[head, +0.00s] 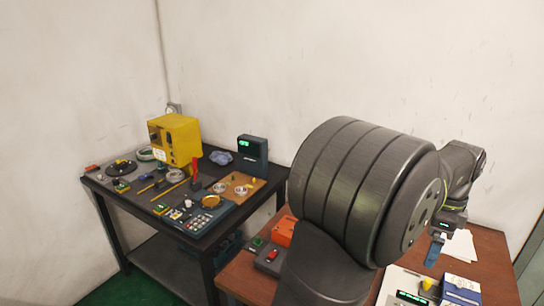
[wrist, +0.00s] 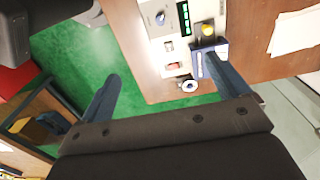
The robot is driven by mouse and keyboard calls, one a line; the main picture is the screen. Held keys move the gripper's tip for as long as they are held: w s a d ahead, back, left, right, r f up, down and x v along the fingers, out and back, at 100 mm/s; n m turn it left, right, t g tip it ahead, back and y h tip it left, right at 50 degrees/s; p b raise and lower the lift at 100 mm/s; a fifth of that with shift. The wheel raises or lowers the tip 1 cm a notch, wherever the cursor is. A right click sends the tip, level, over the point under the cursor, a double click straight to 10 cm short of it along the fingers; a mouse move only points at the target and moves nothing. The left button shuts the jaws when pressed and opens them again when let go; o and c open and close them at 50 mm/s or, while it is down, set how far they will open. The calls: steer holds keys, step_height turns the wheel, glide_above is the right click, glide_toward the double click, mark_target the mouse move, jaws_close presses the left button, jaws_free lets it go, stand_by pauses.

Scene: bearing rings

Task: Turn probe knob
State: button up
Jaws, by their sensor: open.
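A pale instrument panel (wrist: 150,40) lies at the top of the wrist view, on the brown table. It carries a silver round knob (wrist: 160,18), a green-lit display (wrist: 184,18) and a reddish switch (wrist: 171,65). A yellow knob-like part (wrist: 208,29) stands just right of it and also shows in the head view (head: 426,284). I cannot tell which knob is the probe knob. My gripper (wrist: 168,70) is open, its two blue fingers wide apart and nothing held between them. The right finger overlaps a dark blue-and-white item (wrist: 208,60) in the picture; contact is unclear.
A blue box (head: 462,287) and white papers (head: 460,246) lie on the brown table (head: 490,262). Orange (head: 283,231) and grey (head: 268,258) boxes stand at its left. A dark bench with a yellow machine (head: 174,138) stands further left. My arm hides much of the brown table.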

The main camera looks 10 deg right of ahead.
steer(key=c, duration=0.9)
step_height(320, 180, down, 25)
steer(key=n, duration=2.4)
steer(key=shift+n, duration=0.4)
steer(key=shift+r, duration=0.1)
steer(key=c, duration=1)
